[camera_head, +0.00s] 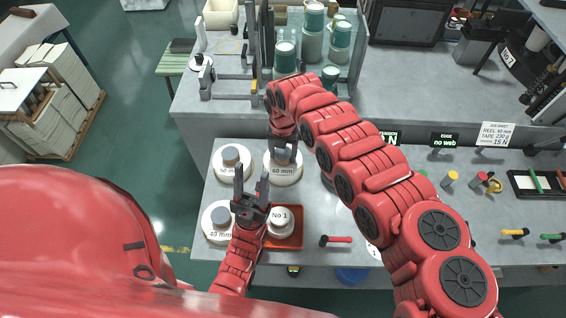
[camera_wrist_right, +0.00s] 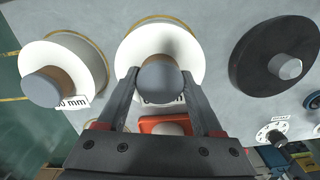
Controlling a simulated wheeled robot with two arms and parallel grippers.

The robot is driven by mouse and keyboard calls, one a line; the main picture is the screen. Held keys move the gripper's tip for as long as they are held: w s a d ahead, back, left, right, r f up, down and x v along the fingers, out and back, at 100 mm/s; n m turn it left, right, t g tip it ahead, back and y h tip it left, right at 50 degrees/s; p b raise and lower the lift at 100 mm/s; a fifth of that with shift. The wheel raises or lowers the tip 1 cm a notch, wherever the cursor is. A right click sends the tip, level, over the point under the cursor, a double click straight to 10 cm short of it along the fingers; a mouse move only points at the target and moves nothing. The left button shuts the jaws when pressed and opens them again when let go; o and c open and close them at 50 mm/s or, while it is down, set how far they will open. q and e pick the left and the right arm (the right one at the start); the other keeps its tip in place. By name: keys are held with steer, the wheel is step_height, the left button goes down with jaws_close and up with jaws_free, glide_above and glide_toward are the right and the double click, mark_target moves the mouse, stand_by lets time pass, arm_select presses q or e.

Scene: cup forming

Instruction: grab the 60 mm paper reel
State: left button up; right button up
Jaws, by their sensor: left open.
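The 60 mm paper reel (camera_head: 285,176) is a white disc with a grey core plug on the grey table, its label facing the front. It also shows in the right wrist view (camera_wrist_right: 190,55), its label partly hidden. My right gripper (camera_head: 283,150) is over this reel, its fingers on either side of the grey plug (camera_wrist_right: 160,78). They lie close to the plug, and I cannot tell if they press on it. My left gripper (camera_head: 252,184) is open and empty, raised in front of the reel near the red tray (camera_head: 290,241).
Two more white reels with grey plugs stand at the left, one at the back (camera_head: 231,172) and one in front (camera_head: 218,237). A small reel marked No 1 (camera_head: 280,226) sits on the red tray. A red-handled tool (camera_head: 338,239) lies to its right. A black disc (camera_wrist_right: 255,75) shows in the wrist view.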

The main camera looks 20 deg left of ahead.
jaws_close()
stand_by(0.3)
